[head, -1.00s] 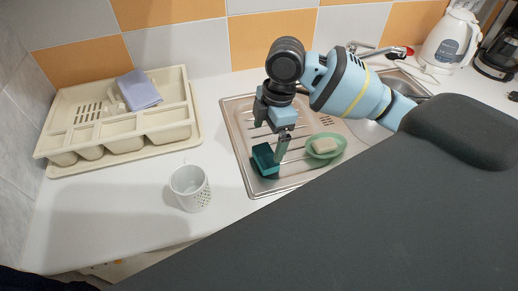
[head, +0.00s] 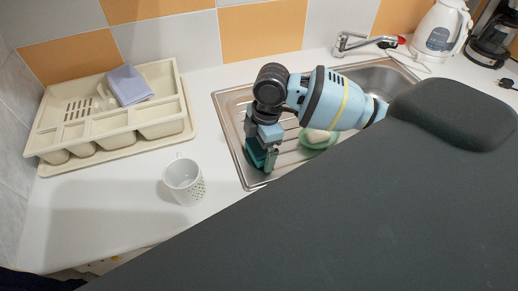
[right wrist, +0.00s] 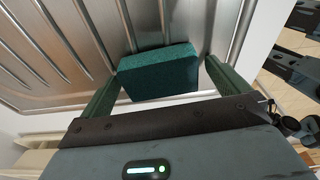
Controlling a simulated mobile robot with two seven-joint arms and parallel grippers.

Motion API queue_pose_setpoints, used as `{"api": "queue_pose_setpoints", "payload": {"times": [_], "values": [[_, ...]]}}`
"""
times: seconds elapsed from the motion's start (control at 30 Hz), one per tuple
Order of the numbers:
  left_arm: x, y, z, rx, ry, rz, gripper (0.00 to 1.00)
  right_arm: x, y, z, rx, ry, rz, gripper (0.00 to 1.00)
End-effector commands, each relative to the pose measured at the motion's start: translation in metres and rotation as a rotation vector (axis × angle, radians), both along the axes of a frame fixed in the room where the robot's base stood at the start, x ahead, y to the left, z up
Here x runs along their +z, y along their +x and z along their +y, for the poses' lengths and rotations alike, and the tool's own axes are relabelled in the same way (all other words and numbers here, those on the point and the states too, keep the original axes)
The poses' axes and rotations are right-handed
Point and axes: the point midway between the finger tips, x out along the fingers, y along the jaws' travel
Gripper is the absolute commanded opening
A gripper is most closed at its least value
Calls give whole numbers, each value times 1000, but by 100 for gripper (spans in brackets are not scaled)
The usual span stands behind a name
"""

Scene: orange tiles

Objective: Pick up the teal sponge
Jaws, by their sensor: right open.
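The teal sponge (head: 256,152) lies on the ribbed metal drainboard, near its front left edge. In the head view my right gripper (head: 262,163) is over it and partly hides it. In the right wrist view the sponge (right wrist: 158,72) sits between the two green fingers of my right gripper (right wrist: 160,90), towards their tips. The fingers are open, and a gap shows on each side of the sponge.
A green dish (head: 318,139) with a pale soap bar is on the drainboard (head: 232,122), right of the gripper. A white mug (head: 184,182) stands on the counter to the left. The counter between is clear.

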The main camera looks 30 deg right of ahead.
Motion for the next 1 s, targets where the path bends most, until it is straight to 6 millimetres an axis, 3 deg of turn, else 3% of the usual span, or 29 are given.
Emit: {"api": "queue_pose_setpoints", "payload": {"times": [0.2,0.53,1.0], "values": [[0,0,0,0,0,-1,97,0,0,0,0,0,-1,100],[0,0,0,0,0,-1,97,0,0,0,0,0,-1,57],[0,0,0,0,0,-1,97,11,1,0,0,1,-2,55]]}}
